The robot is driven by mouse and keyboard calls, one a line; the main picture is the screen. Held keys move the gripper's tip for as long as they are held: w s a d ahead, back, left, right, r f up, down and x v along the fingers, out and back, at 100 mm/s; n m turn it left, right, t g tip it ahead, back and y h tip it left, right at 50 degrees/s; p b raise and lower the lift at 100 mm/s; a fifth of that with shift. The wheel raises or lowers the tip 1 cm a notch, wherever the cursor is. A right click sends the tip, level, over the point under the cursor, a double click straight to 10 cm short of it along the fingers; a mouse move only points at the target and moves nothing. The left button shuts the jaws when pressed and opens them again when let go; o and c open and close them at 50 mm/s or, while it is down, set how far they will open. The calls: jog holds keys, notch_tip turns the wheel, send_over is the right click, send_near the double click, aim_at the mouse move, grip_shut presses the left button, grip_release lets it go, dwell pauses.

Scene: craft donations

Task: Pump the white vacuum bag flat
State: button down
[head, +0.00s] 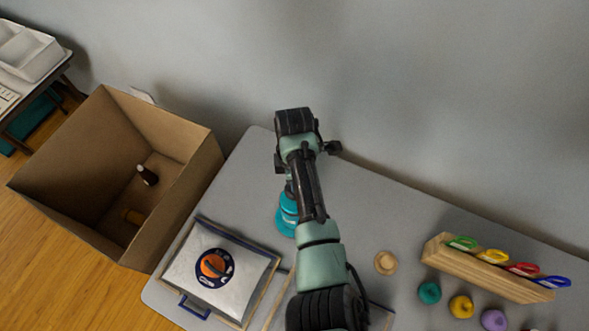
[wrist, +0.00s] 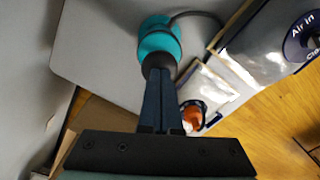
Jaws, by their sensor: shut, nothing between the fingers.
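A silvery white bag (head: 225,266) lies on the left front of the grey table, with an orange dial (head: 214,265) in a dark blue ring; part of it shows in the wrist view (wrist: 212,84). A teal pump (head: 287,216) with a black top stands to the right behind it. In the wrist view the pump (wrist: 160,42) is just beyond my gripper (wrist: 161,76). My gripper's fingers are shut and empty, their tips overlapping the black top in the picture; I cannot tell whether they touch it. My arm hides the gripper in the head view.
A second bag (wrist: 262,45) with an "Air in" label is mostly hidden by my arm in the head view. An open cardboard box (head: 200,175) stands left of the table. A wooden holder (head: 480,272), a wooden disc (head: 385,262) and coloured knobbed pieces are at right.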

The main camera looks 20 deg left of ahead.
notch_tip(320, 180, up, 8)
jog(key=p, duration=0.6)
jog(key=shift+p, duration=0.35)
notch_tip(320, 180, up, 6)
jog(key=p, duration=0.3)
dwell(0.5)
